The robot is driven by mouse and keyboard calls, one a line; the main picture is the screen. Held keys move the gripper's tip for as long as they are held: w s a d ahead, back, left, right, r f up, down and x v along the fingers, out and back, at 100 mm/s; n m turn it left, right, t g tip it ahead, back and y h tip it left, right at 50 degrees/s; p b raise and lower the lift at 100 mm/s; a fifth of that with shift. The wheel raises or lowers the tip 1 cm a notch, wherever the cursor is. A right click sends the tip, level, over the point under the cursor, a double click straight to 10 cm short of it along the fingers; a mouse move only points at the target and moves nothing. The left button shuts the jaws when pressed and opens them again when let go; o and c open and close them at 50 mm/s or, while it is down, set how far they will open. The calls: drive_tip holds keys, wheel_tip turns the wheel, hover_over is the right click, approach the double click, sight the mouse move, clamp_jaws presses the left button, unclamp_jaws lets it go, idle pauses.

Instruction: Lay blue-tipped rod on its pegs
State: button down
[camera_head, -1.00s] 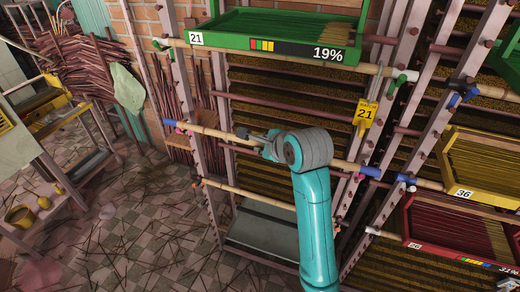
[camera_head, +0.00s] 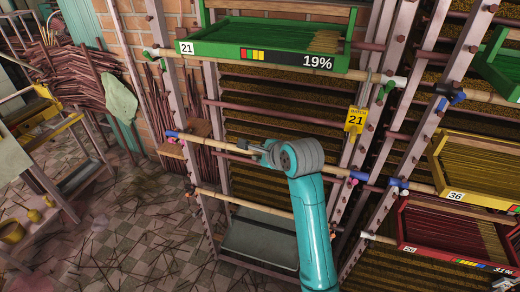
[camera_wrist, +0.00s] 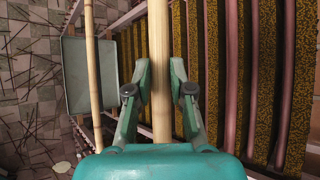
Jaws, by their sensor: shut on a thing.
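The blue-tipped rod (camera_head: 215,146) is a long pale bamboo pole with a blue sleeve at each end. It spans the front of the rack between two uprights, sloping slightly down to the right in the head view. My gripper (camera_head: 257,151) is shut on it near its middle. In the wrist view the rod (camera_wrist: 159,70) runs between both fingers (camera_wrist: 160,92). Its left blue end (camera_head: 172,134) is by the left upright and its right blue end (camera_head: 358,176) by the right one. Whether either end touches a peg is too small to tell.
A green tray (camera_head: 262,55) marked 21 sits above on another pole. A lower bamboo rod (camera_head: 245,204) crosses below, showing beside the held rod in the wrist view (camera_wrist: 92,70). A yellow tag (camera_head: 355,120) marked 21 hangs on the right upright. Yellow and red trays are at right.

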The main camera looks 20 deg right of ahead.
drive_tip(key=shift+f, duration=0.1)
drive_tip(key=c, duration=0.6)
unclamp_jaws()
idle(0.3)
drive_tip(key=s+a, duration=0.4)
drive_tip(key=s, duration=0.1)
drive_tip(key=s+a, duration=0.2)
drive_tip(key=s, duration=0.1)
idle(0.9)
drive_tip(key=shift+d, duration=0.1)
